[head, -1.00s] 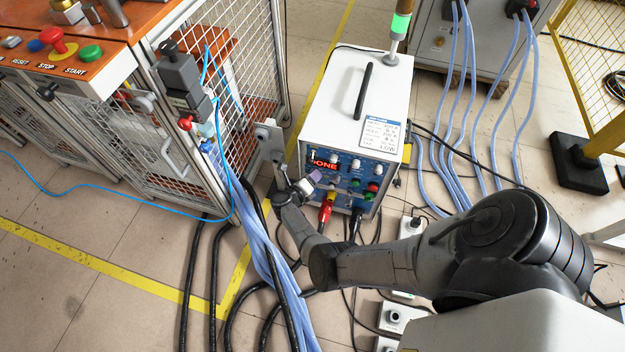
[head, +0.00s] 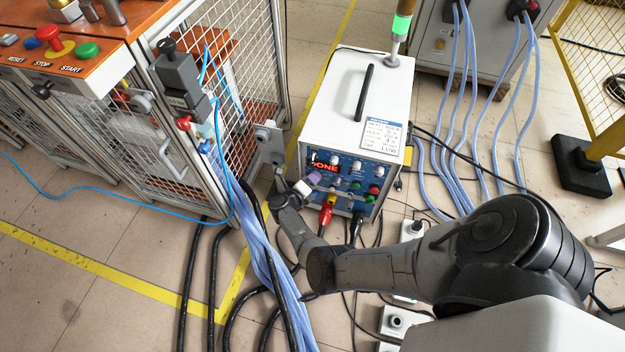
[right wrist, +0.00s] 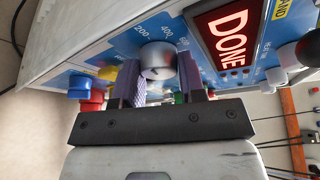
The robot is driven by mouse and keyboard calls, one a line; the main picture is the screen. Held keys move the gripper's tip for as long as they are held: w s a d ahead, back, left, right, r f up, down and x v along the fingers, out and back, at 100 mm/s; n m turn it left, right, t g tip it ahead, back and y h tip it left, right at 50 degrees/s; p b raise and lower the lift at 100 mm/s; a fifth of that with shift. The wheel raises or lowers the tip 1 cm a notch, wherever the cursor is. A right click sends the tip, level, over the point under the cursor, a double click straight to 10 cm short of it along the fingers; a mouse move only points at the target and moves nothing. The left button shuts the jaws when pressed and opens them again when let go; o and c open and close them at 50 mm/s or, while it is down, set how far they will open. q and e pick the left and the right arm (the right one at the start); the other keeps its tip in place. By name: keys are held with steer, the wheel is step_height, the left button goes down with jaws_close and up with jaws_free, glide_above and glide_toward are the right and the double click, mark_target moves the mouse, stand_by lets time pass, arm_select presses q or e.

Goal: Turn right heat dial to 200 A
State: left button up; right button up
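The induction heater (head: 340,95) is a white box with a blue front panel and a lit red "DONE" display (head: 325,167). In the right wrist view, a silver dial (right wrist: 157,60) has scale numbers 200, 400 and 600 around it, beside the red display (right wrist: 222,35). My right gripper (head: 312,180) is close to the panel in the head view. In the wrist view its purple fingers (right wrist: 160,80) stand apart on both sides of the dial. Whether they touch it is unclear. The dial's pointer setting is not readable. My left gripper is out of view.
Red and blue connectors (right wrist: 90,98) sit on the panel beside the fingers. A metal mesh cage (head: 245,70) stands left of the heater. Black cables and pale blue hoses (head: 262,240) run over the floor below. Power sockets (head: 395,320) lie near my right arm.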

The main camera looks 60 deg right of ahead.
steer(key=o, duration=0.4)
